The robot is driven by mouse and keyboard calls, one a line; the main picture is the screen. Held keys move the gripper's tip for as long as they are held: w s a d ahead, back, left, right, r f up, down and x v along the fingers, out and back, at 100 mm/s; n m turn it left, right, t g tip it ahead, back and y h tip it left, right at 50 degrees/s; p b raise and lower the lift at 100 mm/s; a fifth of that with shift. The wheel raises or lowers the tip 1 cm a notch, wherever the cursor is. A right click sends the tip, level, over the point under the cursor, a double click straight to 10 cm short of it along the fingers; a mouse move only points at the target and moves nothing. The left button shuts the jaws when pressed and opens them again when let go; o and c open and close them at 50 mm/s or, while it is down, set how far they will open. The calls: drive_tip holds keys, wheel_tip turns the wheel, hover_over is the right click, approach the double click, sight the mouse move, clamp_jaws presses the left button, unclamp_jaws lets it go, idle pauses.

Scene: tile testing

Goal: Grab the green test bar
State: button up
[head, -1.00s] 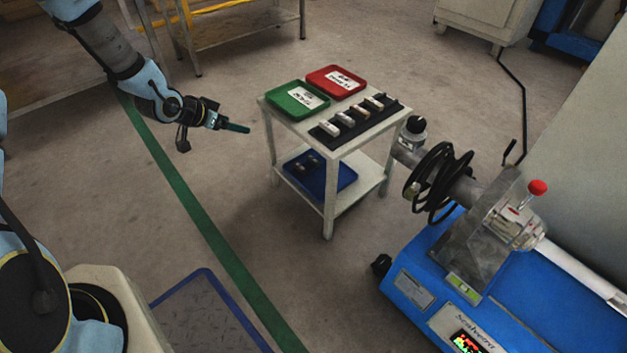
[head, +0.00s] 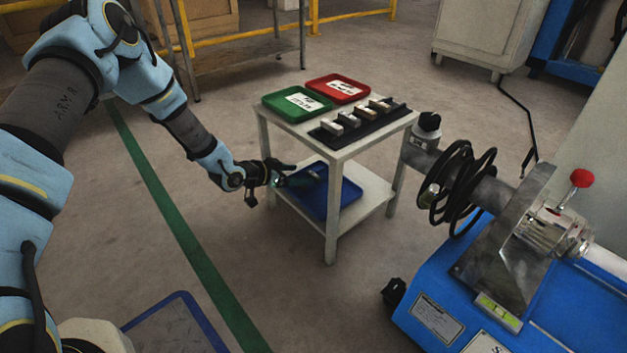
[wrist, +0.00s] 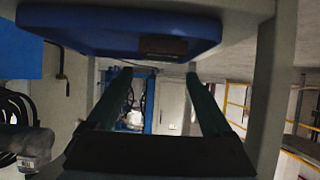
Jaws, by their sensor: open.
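My gripper (head: 306,178) is open at the lower shelf of the small white table, over the left part of a blue tray (head: 336,204). In the wrist view its two dark teal fingers (wrist: 160,78) stand apart with nothing held between them. That view appears upside down, with the blue tray (wrist: 90,28) across the top. A dark brownish block (wrist: 165,46) shows at the tray's edge, beside the finger line and apart from the fingers. No bar reads clearly as green; in the head view my gripper partly covers the tray's contents.
The table top (head: 340,152) holds a green tray (head: 275,103), a red tray (head: 322,84) and several bars on a black mat (head: 372,130). Table legs stand close around my gripper. A blue machine (head: 425,270) is at right.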

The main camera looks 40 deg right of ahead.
sight(313, 174)
drive_tip(key=b+x, duration=0.3)
drive_tip(key=x, duration=0.1)
drive_tip(key=shift+d+f+b, duration=0.2)
drive_tip(key=shift+f+b, duration=0.15)
drive_tip(key=shift+f, duration=0.1)
drive_tip(key=shift+d, duration=0.25)
drive_tip(key=shift+r, duration=0.1)
drive_tip(key=c, duration=1.1)
